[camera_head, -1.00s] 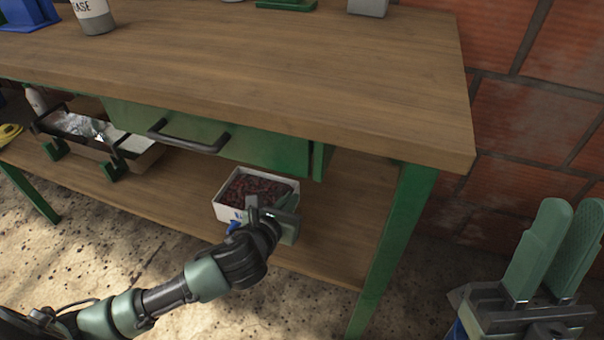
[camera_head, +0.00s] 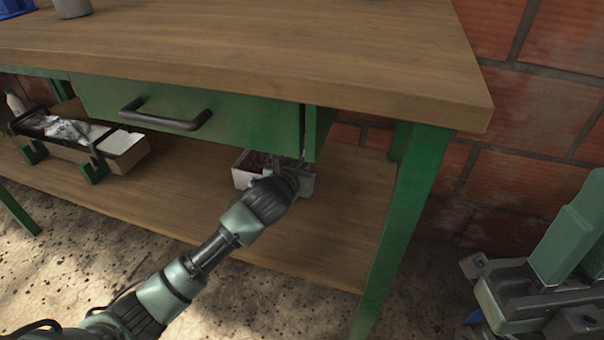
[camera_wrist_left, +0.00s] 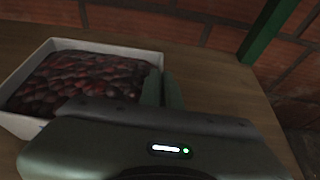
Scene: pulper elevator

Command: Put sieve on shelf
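A white rectangular box (camera_head: 240,177) full of dark red cherries stands on the wooden lower shelf (camera_head: 345,220) under the bench. It is the likely sieve, though no mesh shows. My left gripper (camera_head: 300,178) reaches in to the box's right side. In the left wrist view the box (camera_wrist_left: 105,44) shows its cherries and pale rim, and the left gripper's fingers (camera_wrist_left: 162,90) are close together at its right wall, seemingly pinching it. The box's underside is hidden, so contact with the shelf cannot be told. My right gripper (camera_head: 585,240) is at the right edge, empty, its fingers apart and partly cut off.
A green drawer (camera_head: 240,122) with a dark handle hangs just above the box. A green leg (camera_head: 400,230) stands right of it. A tray-like holder (camera_head: 75,140) sits on the shelf at left. The brick wall (camera_head: 530,90) is behind. Shelf right of the box is clear.

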